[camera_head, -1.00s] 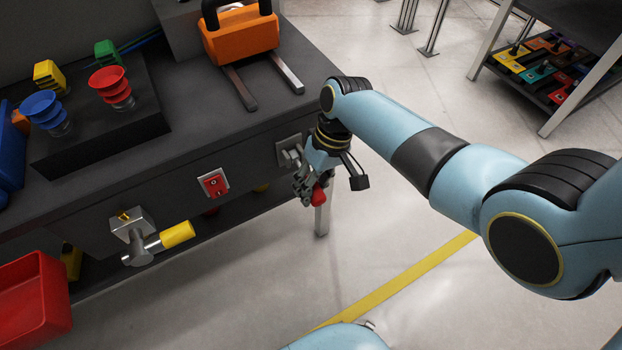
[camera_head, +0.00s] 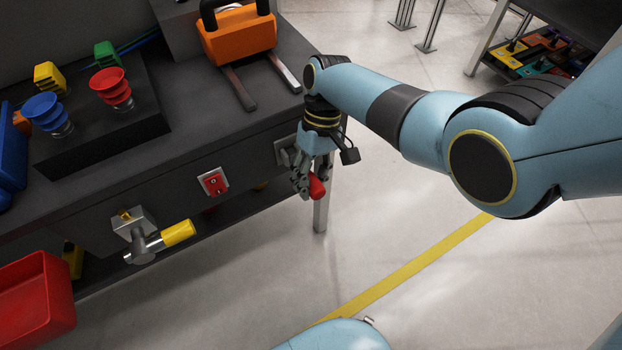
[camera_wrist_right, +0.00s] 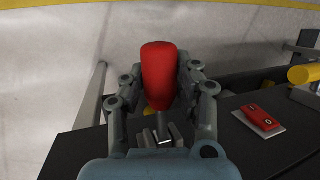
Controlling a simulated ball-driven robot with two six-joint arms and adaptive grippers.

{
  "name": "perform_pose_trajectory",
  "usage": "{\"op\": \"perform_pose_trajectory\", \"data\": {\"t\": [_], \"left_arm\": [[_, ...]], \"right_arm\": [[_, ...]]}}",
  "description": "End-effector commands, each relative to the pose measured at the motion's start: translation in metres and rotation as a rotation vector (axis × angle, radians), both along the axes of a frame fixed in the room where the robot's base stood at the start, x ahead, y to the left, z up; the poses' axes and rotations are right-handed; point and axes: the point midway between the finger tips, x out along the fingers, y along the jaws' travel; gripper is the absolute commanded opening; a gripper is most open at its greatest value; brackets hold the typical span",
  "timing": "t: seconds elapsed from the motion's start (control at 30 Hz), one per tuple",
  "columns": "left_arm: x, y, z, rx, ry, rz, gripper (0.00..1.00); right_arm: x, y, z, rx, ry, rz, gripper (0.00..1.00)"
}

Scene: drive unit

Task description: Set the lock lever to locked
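The lock lever has a red handle (camera_head: 317,187) and a grey base plate (camera_head: 286,152) on the bench front, near its right end. My right gripper (camera_head: 308,186) is at the handle, coming down from above. In the right wrist view, the red handle (camera_wrist_right: 159,78) stands between the two fingers (camera_wrist_right: 160,88), and both finger pads appear to press its sides. A short metal stem shows below the handle. The gripper partly hides the base, so I cannot read any lock marking. My left gripper is not in view.
A red rocker switch (camera_head: 213,181) and a valve with a yellow handle (camera_head: 178,233) sit left of the lever on the bench front. A red bin (camera_head: 38,300) stands at lower left. Coloured buttons and an orange block (camera_head: 238,36) are on the bench top. Open floor lies right.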

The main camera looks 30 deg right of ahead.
Motion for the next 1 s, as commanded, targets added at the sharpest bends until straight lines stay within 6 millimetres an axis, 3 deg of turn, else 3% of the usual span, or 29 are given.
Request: {"op": "perform_pose_trajectory", "data": {"t": [0.03, 0.17, 0.53, 1.0], "left_arm": [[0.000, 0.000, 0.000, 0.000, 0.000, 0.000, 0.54], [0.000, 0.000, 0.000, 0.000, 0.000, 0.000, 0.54], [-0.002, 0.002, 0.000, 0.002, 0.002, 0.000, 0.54], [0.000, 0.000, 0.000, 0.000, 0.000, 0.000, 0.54]], "right_arm": [[0.001, -0.001, 0.000, -0.001, -0.001, 0.000, 0.37], [0.000, 0.000, 0.000, 0.000, -0.001, -0.001, 0.54], [0.003, -0.002, 0.007, 0.000, -0.002, -0.002, 0.54], [0.027, -0.030, 0.093, -0.002, -0.003, -0.001, 0.54]]}}
